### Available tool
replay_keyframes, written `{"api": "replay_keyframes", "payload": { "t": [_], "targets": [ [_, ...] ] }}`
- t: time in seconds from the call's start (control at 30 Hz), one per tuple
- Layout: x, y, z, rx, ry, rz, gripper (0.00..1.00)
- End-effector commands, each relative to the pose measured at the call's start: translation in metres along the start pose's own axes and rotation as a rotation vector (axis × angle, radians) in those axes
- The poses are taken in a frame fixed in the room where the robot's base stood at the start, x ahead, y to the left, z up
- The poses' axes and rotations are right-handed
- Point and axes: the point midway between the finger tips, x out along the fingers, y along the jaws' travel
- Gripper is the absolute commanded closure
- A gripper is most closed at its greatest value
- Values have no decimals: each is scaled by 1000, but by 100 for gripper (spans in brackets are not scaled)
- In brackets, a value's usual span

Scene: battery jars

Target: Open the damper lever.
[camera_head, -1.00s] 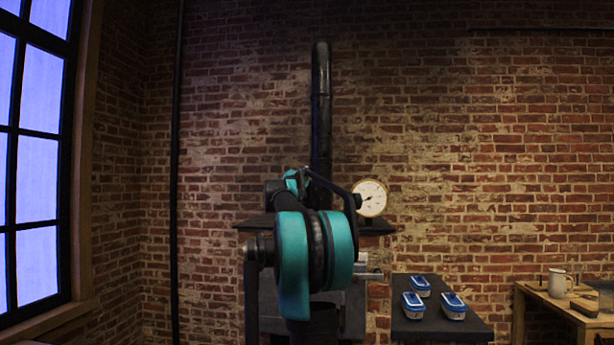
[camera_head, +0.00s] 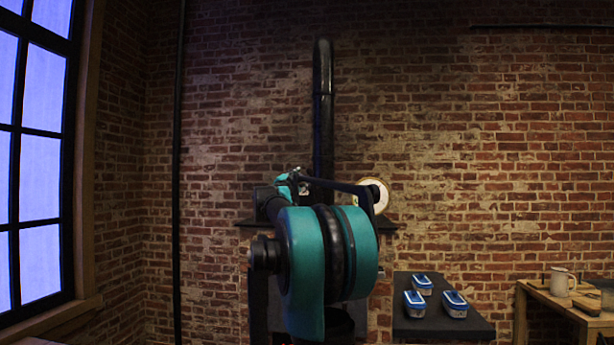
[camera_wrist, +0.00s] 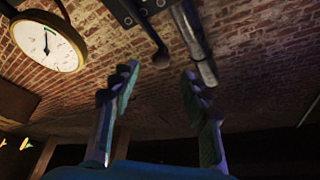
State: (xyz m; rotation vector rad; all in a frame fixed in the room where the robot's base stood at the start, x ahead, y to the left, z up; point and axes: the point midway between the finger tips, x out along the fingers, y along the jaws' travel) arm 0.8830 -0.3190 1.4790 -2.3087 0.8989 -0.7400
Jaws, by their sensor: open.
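In the wrist view my gripper (camera_wrist: 158,84) is open and empty, its two fingers well apart. Just beyond the fingertips a thin dark rod with a rounded knob (camera_wrist: 160,59) hangs from a dark bracket (camera_wrist: 125,10); it looks like the damper lever. The knob lies between the fingers in the picture, with no visible contact. A thicker grey bar (camera_wrist: 195,45) runs beside it, above the right finger. In the head view my arm hides the lever and most of the dark stove-like unit under the black pipe (camera_head: 323,110).
A round white gauge (camera_wrist: 47,40) is at upper left in the wrist view; in the head view my arm partly covers this gauge (camera_head: 384,196). Blue-lidded containers (camera_head: 455,304) stand on a dark table (camera_head: 440,328). A wooden bench (camera_head: 545,294) with a mug (camera_head: 562,282) is at right.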

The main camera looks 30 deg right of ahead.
Motion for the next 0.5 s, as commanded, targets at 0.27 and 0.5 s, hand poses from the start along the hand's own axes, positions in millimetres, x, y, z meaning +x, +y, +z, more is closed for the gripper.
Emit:
{"api": "replay_keyframes", "payload": {
  "t": [0.27, 0.5],
  "targets": [
    [-37, 0, 0, 0, 0, -1, 54],
    [-42, 0, 0, 0, 1, 0, 54]
  ]
}}
